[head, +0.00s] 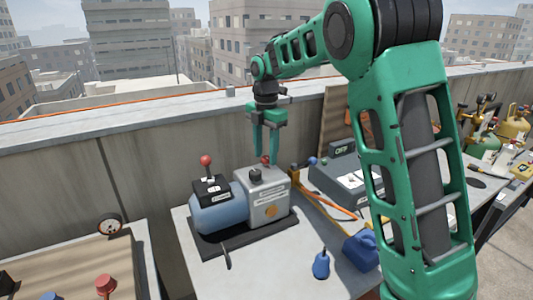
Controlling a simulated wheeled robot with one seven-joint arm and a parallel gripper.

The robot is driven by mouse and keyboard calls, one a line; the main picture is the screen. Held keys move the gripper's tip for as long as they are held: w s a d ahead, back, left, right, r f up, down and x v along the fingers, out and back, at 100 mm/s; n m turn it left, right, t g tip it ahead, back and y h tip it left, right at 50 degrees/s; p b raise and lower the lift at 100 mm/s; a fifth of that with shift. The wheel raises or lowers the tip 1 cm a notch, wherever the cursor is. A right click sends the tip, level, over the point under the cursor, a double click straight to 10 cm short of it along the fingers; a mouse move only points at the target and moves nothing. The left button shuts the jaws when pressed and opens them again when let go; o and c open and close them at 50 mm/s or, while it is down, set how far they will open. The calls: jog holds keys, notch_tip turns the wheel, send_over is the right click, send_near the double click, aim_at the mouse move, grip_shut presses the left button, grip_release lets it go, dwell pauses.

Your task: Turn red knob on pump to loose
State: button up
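The pump (233,207) stands on the table, with a blue cylinder at left and a grey box (265,200) at right. A small red knob (265,159) shows at the grey box's top back, partly hidden behind a black knob (255,175). A red ball on a lever (206,160) rises from the black switch box on the blue cylinder. My green gripper (266,158) points down over the back of the grey box. Its fingers are apart, with the red knob showing between their tips. I cannot tell whether they touch it.
A grey scale-like device (345,182) stands right of the pump, with hoses between. A blue bottle (321,265) and blue jug (361,250) stand in front. A parapet wall (150,155) runs behind. A gauge (110,224) lies on the left table.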

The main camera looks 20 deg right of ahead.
aim_at(266, 156)
notch_tip(266, 156, up, 11)
jog(key=shift+f, duration=0.15)
dwell(0.5)
jog(key=shift+d, duration=0.1)
jog(key=s+d+f+m, duration=0.2)
jog(key=s+d+m, duration=0.5)
jog(key=s+m, duration=0.15)
jog(key=s+d+f+m, duration=0.2)
jog(key=s+d+m, duration=0.45)
jog(key=s, duration=0.35)
jog(key=s+d+f+m, duration=0.1)
jog(key=s+f+m, duration=0.2)
jog(key=s+m, duration=0.2)
jog(key=s+d+f+m, duration=0.2)
jog(key=s+f+m, duration=0.2)
jog(key=s, duration=0.6)
jog(key=s+d+f+m, duration=0.2)
jog(key=s+f+m, duration=0.2)
jog(key=s, duration=0.4)
jog(key=shift+f+m, duration=0.15)
jog(key=shift+m, duration=0.75)
jog(key=shift+s, duration=0.1)
